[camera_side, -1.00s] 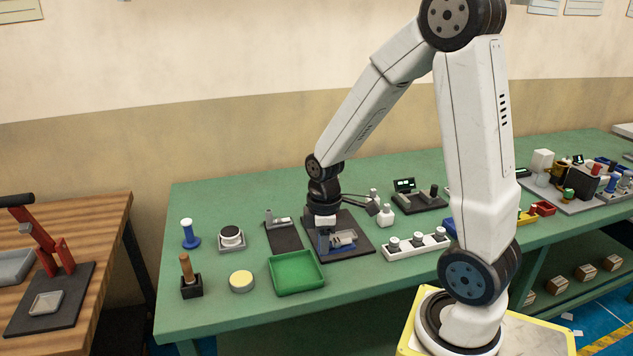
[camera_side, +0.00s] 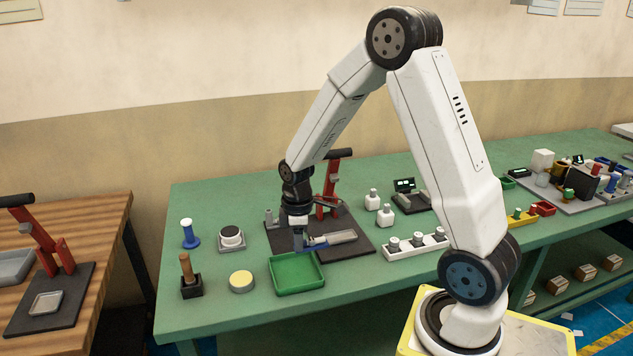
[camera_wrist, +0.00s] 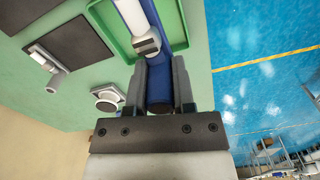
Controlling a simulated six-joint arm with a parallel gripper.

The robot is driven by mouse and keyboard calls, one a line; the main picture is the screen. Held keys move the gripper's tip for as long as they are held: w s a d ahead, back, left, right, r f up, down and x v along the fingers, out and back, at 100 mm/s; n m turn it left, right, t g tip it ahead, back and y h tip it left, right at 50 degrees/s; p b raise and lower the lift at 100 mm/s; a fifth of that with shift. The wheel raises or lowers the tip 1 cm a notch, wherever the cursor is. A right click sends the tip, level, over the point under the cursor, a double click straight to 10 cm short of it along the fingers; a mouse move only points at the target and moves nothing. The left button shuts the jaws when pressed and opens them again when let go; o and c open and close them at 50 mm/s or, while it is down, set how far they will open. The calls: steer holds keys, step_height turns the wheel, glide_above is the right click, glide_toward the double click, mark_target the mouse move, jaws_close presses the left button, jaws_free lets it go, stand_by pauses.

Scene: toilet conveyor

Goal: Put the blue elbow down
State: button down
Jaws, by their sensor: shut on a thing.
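My gripper (camera_side: 297,244) is shut on the blue elbow (camera_wrist: 160,88), which sits between the two fingers in the wrist view. A white and grey tubular piece (camera_side: 341,237) extends from the blue part to the right in the side view; it looks joined to it. The held part appears above the dark base plate (camera_side: 362,246), near the back edge of the green tray (camera_side: 297,288). Part of the elbow is hidden by the fingers, and its exact height is unclear.
A red lever press (camera_side: 331,190) stands just behind the gripper. A blue stamp-like piece (camera_side: 189,234), a round button (camera_side: 231,237), a yellow-topped disc (camera_side: 241,281) and a wooden-handled tool (camera_side: 188,271) stand to the left. A white holder (camera_side: 414,244) lies right. The green tray looks empty.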

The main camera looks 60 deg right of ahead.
glide_above(281, 268)
steer(key=f, duration=0.6)
steer(key=shift+s+a, duration=0.1)
steer(key=shift+s, duration=0.2)
steer(key=shift+f, duration=0.1)
steer(key=shift+w+f, duration=0.25)
steer(key=shift+f, duration=1.5)
steer(key=shift+f, duration=0.15)
steer(key=c, duration=0.7)
jaws_free()
steer(key=shift+c, duration=0.2)
step_height(281, 268, up, 12)
